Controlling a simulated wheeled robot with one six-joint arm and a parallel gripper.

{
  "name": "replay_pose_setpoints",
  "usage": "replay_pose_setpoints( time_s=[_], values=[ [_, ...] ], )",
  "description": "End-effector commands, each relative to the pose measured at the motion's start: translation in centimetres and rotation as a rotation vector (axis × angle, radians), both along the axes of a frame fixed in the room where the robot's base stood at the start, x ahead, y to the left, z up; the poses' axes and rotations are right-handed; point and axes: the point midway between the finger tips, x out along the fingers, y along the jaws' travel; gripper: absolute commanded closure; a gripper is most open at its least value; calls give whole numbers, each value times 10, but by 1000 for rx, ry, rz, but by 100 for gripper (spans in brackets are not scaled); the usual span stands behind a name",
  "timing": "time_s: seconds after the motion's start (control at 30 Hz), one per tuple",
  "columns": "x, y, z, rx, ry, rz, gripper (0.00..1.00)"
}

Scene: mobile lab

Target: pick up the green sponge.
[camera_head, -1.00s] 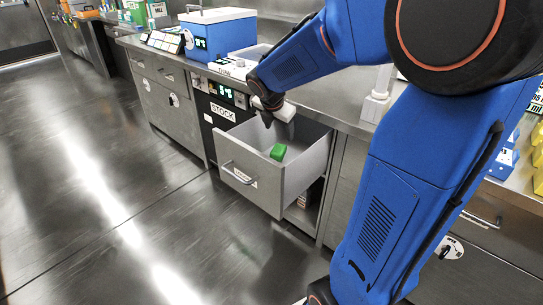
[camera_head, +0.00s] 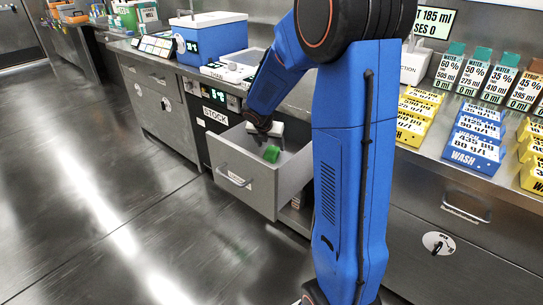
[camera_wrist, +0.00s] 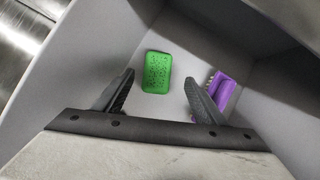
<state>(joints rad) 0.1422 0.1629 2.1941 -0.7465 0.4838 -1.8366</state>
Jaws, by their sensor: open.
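The green sponge (camera_head: 271,154) lies in the open drawer (camera_head: 243,180). In the wrist view the sponge (camera_wrist: 157,72) rests on the drawer's floor, beyond my fingertips and between their lines. My gripper (camera_wrist: 160,88) is open, with one dark finger on each side and nothing between them. In the head view my gripper (camera_head: 263,134) reaches down into the drawer near the sponge, partly hidden by my own arm. The wrist view shows a gap between the fingers and the sponge.
A purple brush-like object (camera_wrist: 221,88) lies in the drawer by my right finger. Drawer walls (camera_wrist: 105,40) rise close around the gripper. Above the drawer are a counter with a blue box (camera_head: 208,34), and yellow and blue labelled blocks (camera_head: 475,140) at right.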

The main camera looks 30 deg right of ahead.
Motion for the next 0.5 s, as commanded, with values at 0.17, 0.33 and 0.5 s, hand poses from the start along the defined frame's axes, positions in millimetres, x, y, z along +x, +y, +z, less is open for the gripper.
replay_pose_setpoints(
  time_s=[0.17,0.33,0.5],
  values=[
    [5,-6,-14,0,0,0,35],
    [8,-8,-20,-1,1,0,35],
    [16,-12,-39,0,2,0,35]
  ],
)
